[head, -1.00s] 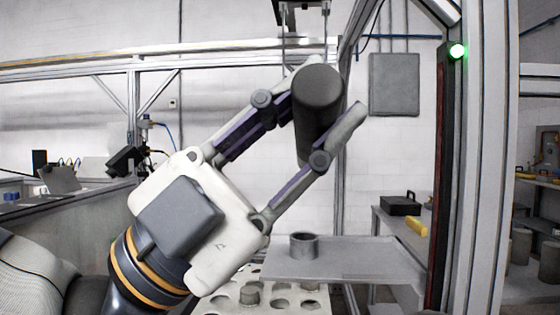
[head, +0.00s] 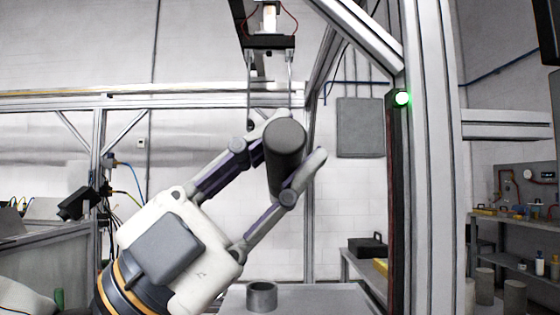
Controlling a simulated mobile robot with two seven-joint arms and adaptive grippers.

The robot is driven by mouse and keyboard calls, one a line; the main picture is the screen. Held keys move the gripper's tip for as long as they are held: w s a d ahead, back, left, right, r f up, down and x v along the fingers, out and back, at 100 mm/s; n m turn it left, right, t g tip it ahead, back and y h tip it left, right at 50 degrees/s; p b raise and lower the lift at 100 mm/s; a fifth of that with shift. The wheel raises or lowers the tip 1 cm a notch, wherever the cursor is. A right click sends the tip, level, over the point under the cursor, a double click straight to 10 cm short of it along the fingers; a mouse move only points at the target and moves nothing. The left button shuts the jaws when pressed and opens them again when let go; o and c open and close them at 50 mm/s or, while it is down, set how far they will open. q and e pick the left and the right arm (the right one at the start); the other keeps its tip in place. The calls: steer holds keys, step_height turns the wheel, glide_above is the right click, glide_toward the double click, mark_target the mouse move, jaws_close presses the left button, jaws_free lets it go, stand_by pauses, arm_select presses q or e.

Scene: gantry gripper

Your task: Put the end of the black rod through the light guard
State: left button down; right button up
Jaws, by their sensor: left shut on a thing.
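My left gripper (head: 297,138) is shut on the black rod (head: 285,160), a thick dark cylinder, near the middle of the head view. The rod is held up in the air with its round end facing me, and its far part is hidden by its near end and the fingers. The light guard (head: 394,205) is a tall, narrow dark strip with a red edge on the upright frame post right of the rod. A green lamp (head: 402,98) is lit at its top. The rod appears left of the strip, with a visible gap between them. My right gripper is not in view.
A gantry head (head: 268,40) hangs above the rod. A grey ring-shaped cup (head: 262,296) stands on a grey plate (head: 325,300) below. The thick frame post (head: 435,180) rises to the right. A black case (head: 367,247) sits on a bench behind.

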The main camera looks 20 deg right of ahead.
arm_select(q)
steer(key=w+d+b, duration=0.1)
steer(key=w, duration=0.2)
steer(key=w+d+b, duration=0.1)
steer(key=w, duration=0.3)
steer(key=w+d+b, duration=0.1)
steer(key=w, duration=0.2)
steer(key=shift+w+d+f, duration=0.15)
steer(key=shift+w+d, duration=0.1)
steer(key=shift+w, duration=0.15)
steer(key=shift+w+d, duration=0.1)
steer(key=shift+w, duration=0.2)
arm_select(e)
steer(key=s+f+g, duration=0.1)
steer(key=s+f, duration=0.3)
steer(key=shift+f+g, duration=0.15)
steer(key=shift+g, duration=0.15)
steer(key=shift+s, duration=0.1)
